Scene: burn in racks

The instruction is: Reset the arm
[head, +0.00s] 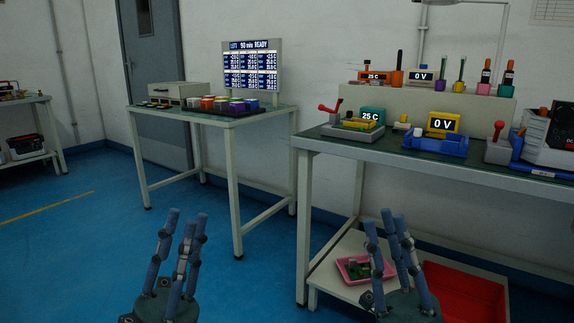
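My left gripper (180,235) is at the bottom left of centre, its fingers pointing up and spread apart over the blue floor. It is open and empty. My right gripper (389,235) is at the bottom right of centre, its fingers pointing up with gaps between them. It is open and holds nothing that I can see. It stands in front of the lower shelf of the right bench. Both grippers are apart from the benches. Most of both arms is out of view.
The right bench (330,142) carries a 25 C device, a 0 V device (443,122) and red-handled levers. A pink tray (352,268) and red bin (465,290) are below. The back table (262,113) holds coloured blocks and a display board (253,66). Open floor (80,240) lies left.

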